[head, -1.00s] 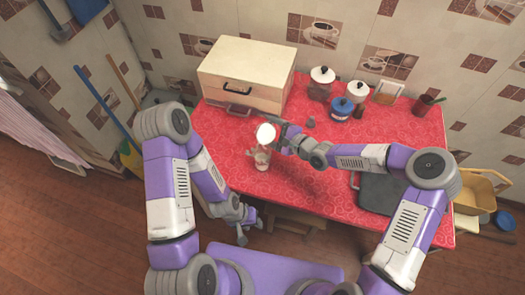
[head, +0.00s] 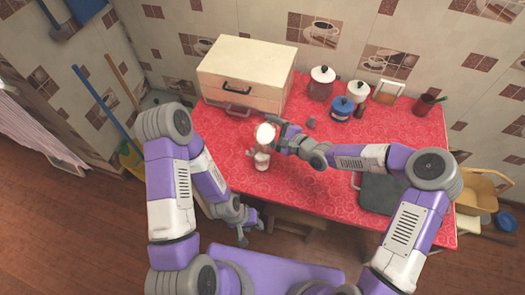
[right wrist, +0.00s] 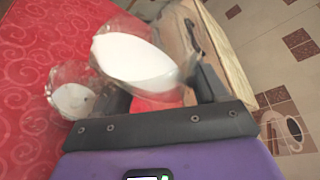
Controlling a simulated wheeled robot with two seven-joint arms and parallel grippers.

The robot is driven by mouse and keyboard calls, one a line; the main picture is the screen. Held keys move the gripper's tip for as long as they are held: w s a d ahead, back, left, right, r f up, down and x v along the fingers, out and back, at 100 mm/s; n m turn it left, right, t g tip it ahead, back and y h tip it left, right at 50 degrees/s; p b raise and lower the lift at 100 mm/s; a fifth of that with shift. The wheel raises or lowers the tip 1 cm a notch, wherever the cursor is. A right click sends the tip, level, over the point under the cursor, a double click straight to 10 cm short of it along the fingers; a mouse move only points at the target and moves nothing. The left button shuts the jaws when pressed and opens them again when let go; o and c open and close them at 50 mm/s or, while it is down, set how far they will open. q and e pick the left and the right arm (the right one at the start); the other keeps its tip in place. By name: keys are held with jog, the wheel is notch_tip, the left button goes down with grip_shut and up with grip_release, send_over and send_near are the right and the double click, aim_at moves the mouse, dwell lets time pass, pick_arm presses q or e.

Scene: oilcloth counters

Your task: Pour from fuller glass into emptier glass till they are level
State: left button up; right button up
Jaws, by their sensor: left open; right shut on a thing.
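My right gripper (head: 277,137) is shut on a clear glass (head: 265,133) holding white liquid. The held glass is tilted above the red counter; in the right wrist view the white liquid in this glass (right wrist: 135,62) slants toward its mouth. A second clear glass (head: 262,161) stands upright on the counter just below it, with white liquid inside. In the right wrist view this standing glass (right wrist: 72,99) is at the left, close to the held one. Whether the glasses touch is unclear. My left gripper (head: 250,230) is open and empty, off the counter's front edge.
A wooden bread box (head: 245,75) stands at the back left of the red counter (head: 310,190). Lidded jars (head: 321,82) and a blue-lidded jar (head: 341,108) stand at the back. A dark board (head: 382,193) lies at the right. The counter's front middle is clear.

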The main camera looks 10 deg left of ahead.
pick_arm(q)
jog(key=shift+b+x, duration=1.15)
jog(key=shift+x, duration=0.05)
dwell(1.2)
